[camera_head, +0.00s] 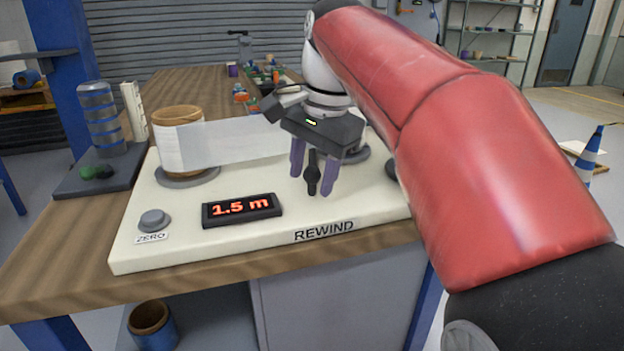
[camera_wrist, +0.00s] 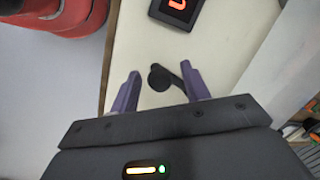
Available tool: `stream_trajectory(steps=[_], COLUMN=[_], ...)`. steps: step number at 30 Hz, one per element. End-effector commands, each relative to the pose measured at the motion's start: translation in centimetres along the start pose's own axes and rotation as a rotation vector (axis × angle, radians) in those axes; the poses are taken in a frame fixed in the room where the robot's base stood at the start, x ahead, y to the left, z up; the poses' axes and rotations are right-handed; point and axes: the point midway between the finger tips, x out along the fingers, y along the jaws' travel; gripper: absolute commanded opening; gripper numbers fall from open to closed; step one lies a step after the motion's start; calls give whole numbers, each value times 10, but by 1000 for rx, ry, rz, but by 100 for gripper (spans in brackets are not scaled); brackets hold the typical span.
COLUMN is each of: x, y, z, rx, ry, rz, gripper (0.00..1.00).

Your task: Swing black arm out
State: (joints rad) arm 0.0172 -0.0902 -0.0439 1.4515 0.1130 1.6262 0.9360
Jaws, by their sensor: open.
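The black arm (camera_head: 312,172) is a short dark lever with a rounded end on the cream rewind machine (camera_head: 170,237), above the REWIND label. In the wrist view the black arm (camera_wrist: 160,78) shows its round knob between and slightly beyond the fingertips, with its bar running toward the right finger. My gripper (camera_head: 313,180) is open, its two purple fingers pointing down on either side of the lever in the head view. In the wrist view the gripper (camera_wrist: 162,75) looks empty, and I cannot tell whether the right finger touches the bar.
A film roll (camera_head: 180,140) stands on the machine's left, with a pale web stretched right behind my gripper. A display (camera_head: 242,209) reads 1.5 m, beside a grey ZERO button (camera_head: 154,220). A rack of grey-blue rolls (camera_head: 100,120) stands at left. The machine's front is clear.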

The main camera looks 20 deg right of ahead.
Motion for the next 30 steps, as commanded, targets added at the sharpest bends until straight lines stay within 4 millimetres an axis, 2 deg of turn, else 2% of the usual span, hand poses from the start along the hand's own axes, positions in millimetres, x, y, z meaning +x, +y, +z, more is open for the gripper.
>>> stream_trajectory(steps=[3,11,14,22,30], x=[8,10,9,9,9], y=[0,0,0,0,1], z=[0,0,0,0,0], rx=[0,-1,-1,-1,-1], ry=[0,1,1,1,1], rz=[1,-1,0,-1,-1], gripper=[46,46,36,0,0])
